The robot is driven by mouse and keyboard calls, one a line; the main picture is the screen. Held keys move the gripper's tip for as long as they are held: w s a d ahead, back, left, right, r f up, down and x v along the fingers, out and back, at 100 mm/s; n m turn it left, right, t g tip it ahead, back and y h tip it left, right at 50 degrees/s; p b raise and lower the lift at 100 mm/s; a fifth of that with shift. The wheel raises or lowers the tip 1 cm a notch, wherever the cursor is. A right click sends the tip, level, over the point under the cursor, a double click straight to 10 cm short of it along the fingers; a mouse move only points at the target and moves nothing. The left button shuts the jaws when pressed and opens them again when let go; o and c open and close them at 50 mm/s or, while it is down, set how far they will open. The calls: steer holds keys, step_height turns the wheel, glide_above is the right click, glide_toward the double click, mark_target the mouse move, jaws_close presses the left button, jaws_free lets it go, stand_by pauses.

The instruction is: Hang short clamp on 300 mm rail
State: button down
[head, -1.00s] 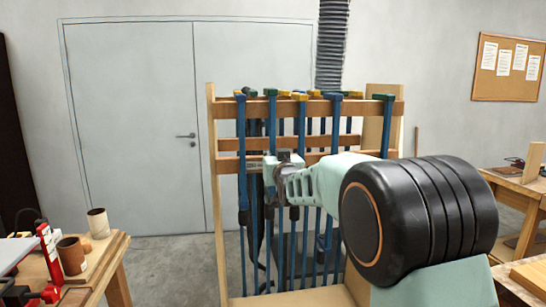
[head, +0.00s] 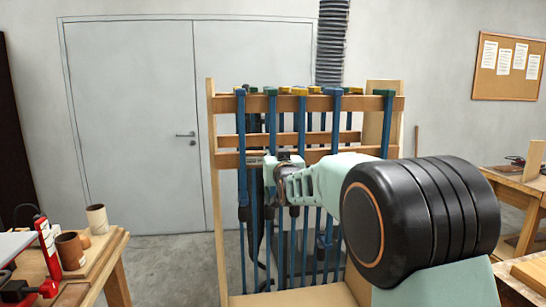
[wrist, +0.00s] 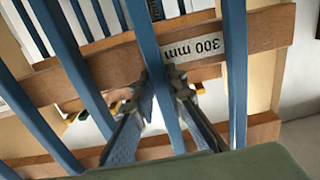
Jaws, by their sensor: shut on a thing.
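My gripper (head: 271,165) is at the front of the wooden rack, partly hidden behind my own arm. In the wrist view my gripper (wrist: 164,90) has a finger on each side of the blue bar of a clamp (wrist: 160,75) and is shut on it. The clamp's green top (head: 270,91) is at the top rail (head: 222,105), level with its neighbours; whether it bears on the rail cannot be told. In the wrist view the 300 mm rail (wrist: 262,35) shows its white label (wrist: 197,47) right beside the held bar.
Blue clamps hang on both sides, one at the left (head: 241,130) and one at the right (head: 335,125), with little room between. A lower rail (head: 228,160) runs behind the bars. A workbench (head: 105,262) stands at the left.

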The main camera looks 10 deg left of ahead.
steer(key=c, duration=2)
jaws_free()
steer(key=shift+r, duration=0.3)
steer(key=shift+o, duration=0.8)
steer(key=shift+s+f, duration=0.1)
steer(key=shift+f, duration=0.25)
steer(key=v, duration=1.2)
steer(key=shift+r, duration=0.3)
steer(key=shift+s, duration=0.1)
